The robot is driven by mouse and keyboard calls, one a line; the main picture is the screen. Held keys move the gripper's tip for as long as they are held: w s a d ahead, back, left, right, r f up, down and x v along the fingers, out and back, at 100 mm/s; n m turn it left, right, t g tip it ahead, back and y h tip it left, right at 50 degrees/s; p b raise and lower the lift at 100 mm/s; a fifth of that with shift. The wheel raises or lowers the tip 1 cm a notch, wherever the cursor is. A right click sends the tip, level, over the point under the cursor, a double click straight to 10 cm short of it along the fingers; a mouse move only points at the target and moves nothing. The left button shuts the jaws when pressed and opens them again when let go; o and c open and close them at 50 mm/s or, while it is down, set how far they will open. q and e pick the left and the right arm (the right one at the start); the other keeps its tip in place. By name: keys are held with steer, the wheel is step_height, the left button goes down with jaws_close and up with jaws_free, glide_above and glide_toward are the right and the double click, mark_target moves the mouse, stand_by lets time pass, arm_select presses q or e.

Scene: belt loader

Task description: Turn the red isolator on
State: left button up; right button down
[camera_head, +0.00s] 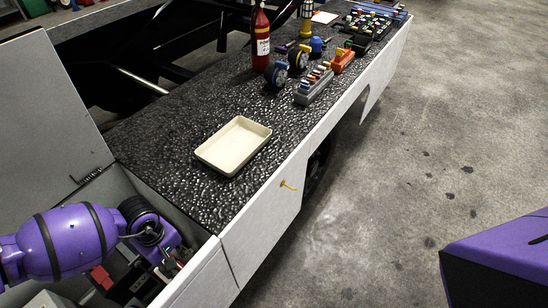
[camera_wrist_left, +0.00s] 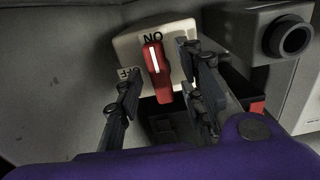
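The red isolator handle (camera_wrist_left: 158,75) sits on a pale plate (camera_wrist_left: 185,32) in the left wrist view. Its white line is nearly upright and points at the ON label at the top. The OFF label is at the plate's left. My left gripper (camera_wrist_left: 159,62) is open, with one finger on each side of the handle. I see gaps beside the handle and cannot confirm contact. In the head view my left gripper (camera_head: 168,268) reaches down into the open side compartment (camera_head: 205,278); the isolator cannot be made out there. My right gripper is not in view.
A grey housing with a round black port (camera_wrist_left: 291,37) stands right of the isolator. A raised lid (camera_head: 50,105) is beside the compartment. The dark deck holds a cream tray (camera_head: 234,146), a red extinguisher (camera_head: 261,42) and several connectors.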

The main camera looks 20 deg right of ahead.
arm_select(q)
steer(key=shift+r, duration=0.25)
step_height(320, 180, up, 12)
steer(key=shift+f, duration=0.25)
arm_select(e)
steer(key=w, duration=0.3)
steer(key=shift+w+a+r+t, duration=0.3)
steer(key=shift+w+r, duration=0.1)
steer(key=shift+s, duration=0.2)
